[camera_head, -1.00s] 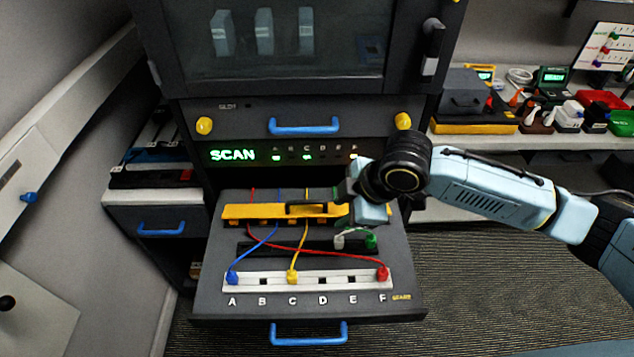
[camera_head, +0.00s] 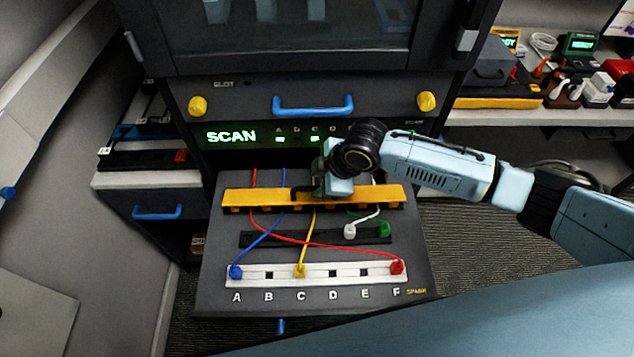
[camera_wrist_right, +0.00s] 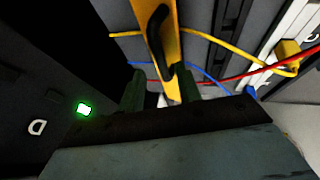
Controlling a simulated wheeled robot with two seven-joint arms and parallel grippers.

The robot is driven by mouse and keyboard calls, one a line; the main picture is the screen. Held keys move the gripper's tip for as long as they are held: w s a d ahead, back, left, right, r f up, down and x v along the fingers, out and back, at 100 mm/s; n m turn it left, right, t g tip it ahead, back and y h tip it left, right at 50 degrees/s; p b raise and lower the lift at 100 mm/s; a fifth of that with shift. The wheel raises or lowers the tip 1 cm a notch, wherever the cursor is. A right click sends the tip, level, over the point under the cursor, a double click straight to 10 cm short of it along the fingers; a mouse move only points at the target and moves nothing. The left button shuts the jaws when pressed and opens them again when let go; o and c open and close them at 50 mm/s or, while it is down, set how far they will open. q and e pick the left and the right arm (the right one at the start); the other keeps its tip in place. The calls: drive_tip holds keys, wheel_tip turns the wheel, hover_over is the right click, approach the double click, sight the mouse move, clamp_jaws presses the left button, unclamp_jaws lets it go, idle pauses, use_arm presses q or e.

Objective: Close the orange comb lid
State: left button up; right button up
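The orange comb lid (camera_head: 368,194) lies across the cables on the pulled-out drawer and looks flat over the comb. Its black handle (camera_wrist_right: 157,38) shows in the wrist view, on the orange face (camera_wrist_right: 173,45). My right gripper (camera_head: 318,189) is over the middle of the lid, at the handle. In the right wrist view its two fingers (camera_wrist_right: 160,82) stand apart, with the handle just beyond them. I cannot tell if a finger touches the handle or lid. The gripper hides part of the handle in the head view. My left gripper is not in view.
Blue (camera_head: 236,271), yellow (camera_head: 300,270) and red (camera_head: 397,267) plugs sit in the white strip (camera_head: 350,273) at A, C and F. White (camera_head: 350,231) and green (camera_head: 384,230) plugs sit on a black strip. The SCAN panel (camera_head: 231,137) stands close behind.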

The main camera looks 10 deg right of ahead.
sight(310, 202)
drive_tip(key=shift+x, duration=0.85)
clamp_jaws()
drive_tip(key=shift+s+a+f+p, duration=0.15)
drive_tip(key=shift+s+f+p, duration=0.15)
drive_tip(key=shift+s+p, duration=0.65)
drive_tip(key=shift+s+a+f+p, duration=0.1)
drive_tip(key=shift+f+p, duration=0.4)
drive_tip(key=shift+p, duration=0.25)
drive_tip(key=shift+s+f, duration=0.25)
drive_tip(key=shift+f, duration=0.05)
unclamp_jaws()
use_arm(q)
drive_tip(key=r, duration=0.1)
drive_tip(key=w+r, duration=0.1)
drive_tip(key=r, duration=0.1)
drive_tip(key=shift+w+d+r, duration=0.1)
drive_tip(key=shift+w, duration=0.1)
use_arm(e)
drive_tip(key=shift+w+r, duration=0.15)
drive_tip(key=shift+r, duration=0.05)
